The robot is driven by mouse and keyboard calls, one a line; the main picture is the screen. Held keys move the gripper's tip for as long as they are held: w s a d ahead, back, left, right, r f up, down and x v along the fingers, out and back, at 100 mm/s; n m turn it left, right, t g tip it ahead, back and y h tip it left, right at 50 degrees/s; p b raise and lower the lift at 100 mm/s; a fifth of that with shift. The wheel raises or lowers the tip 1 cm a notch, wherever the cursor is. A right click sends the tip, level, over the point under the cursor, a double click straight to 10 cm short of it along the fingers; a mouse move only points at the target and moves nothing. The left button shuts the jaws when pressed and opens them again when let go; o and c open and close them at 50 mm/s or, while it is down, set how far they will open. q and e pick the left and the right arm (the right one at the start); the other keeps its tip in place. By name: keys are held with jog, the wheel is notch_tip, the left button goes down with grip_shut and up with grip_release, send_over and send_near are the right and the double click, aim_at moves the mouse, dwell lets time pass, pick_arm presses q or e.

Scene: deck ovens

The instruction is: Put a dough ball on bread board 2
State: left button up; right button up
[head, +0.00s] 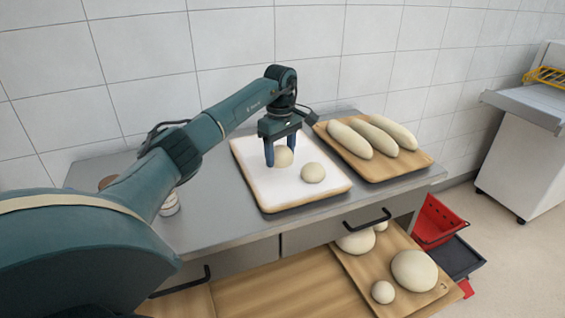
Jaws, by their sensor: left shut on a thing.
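My left gripper (281,158) points down over the white-topped board (267,196) on the grey counter. It is shut on a pale dough ball (284,158), partly covered by the fingers. I cannot tell whether this ball touches the board. A second dough ball (313,173) lies on the same board, right of the gripper. A wooden board (403,173) behind and to the right bears three long dough loaves (372,136). A lower wooden board (361,276) bears several dough balls of different sizes (414,270). My right gripper is not in view.
Drawers with black handles (367,218) face front. Red crates (436,222) stand on the floor at the right. A tiled wall closes the back.

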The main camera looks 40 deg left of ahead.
aim_at(281, 186)
pick_arm(q)
notch_tip(281, 186, down, 8)
jog(key=shift+r+p, duration=0.25)
jog(key=shift+p, duration=0.1)
jog(key=shift+f, duration=0.2)
jog(key=o, duration=1)
jog(key=shift+c, duration=0.2)
